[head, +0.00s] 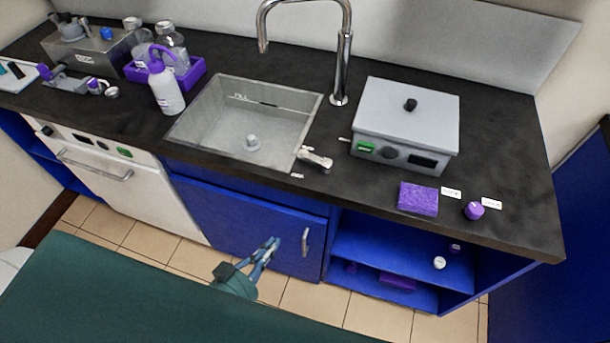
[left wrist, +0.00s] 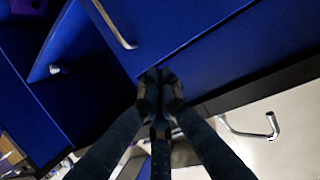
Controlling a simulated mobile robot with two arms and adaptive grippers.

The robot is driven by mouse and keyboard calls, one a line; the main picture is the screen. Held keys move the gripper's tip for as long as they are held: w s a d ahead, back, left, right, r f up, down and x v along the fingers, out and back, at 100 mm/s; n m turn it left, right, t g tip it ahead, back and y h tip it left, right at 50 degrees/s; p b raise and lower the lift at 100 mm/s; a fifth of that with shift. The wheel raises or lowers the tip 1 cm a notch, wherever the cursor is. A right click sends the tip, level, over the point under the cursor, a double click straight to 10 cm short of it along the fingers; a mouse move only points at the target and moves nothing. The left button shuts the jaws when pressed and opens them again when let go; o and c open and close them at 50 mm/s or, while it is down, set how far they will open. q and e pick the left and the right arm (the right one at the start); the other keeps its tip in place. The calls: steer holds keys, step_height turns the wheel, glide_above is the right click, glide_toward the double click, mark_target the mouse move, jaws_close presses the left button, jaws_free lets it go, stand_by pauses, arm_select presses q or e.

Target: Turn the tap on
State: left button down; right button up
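The tall chrome tap (head: 343,65) stands on the dark counter behind the right side of the sink (head: 215,135), its spout curving left. No water stream shows under the spout. A small chrome lever (head: 315,158) sits on the counter at the sink's front right corner, apart from the spout. My left gripper (head: 271,245) is low in front of the blue cabinet door, well below the counter and the lever. In the left wrist view its fingertips (left wrist: 160,90) are together with nothing visible between them. The right gripper is not in view.
A grey box-shaped device (head: 408,120) stands right of the lever. A purple sponge (head: 418,199) lies near the counter's front edge. The cabinet door handle (head: 305,242) juts out right of my left gripper.

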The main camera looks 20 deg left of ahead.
arm_select(q)
step_height(320, 180, up, 15)
steer(key=w+d+n+t+b, duration=0.1)
steer(key=t, duration=0.3)
steer(key=p, duration=0.2)
glide_toward(305, 159)
steer(key=shift+h, duration=0.3)
steer(key=x, duration=0.6)
steer(key=shift+s+d, duration=0.15)
steer(key=shift+d, duration=0.25)
steer(key=shift+w+d+f, duration=0.1)
steer(key=shift+w+d, duration=0.05)
steer(key=shift+w, duration=0.5)
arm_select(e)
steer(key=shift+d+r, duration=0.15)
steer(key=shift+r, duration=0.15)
arm_select(q)
steer(key=shift+p, duration=0.3)
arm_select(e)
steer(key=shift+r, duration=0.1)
arm_select(q)
steer(key=shift+w+a+r+p, duration=0.3)
steer(key=shift+w+p, duration=0.3)
steer(key=shift+p, duration=0.2)
steer(key=shift+w+a+f, duration=0.15)
steer(key=shift+w+f, duration=0.05)
steer(key=shift+w, duration=0.25)
steer(key=shift+f, duration=0.1)
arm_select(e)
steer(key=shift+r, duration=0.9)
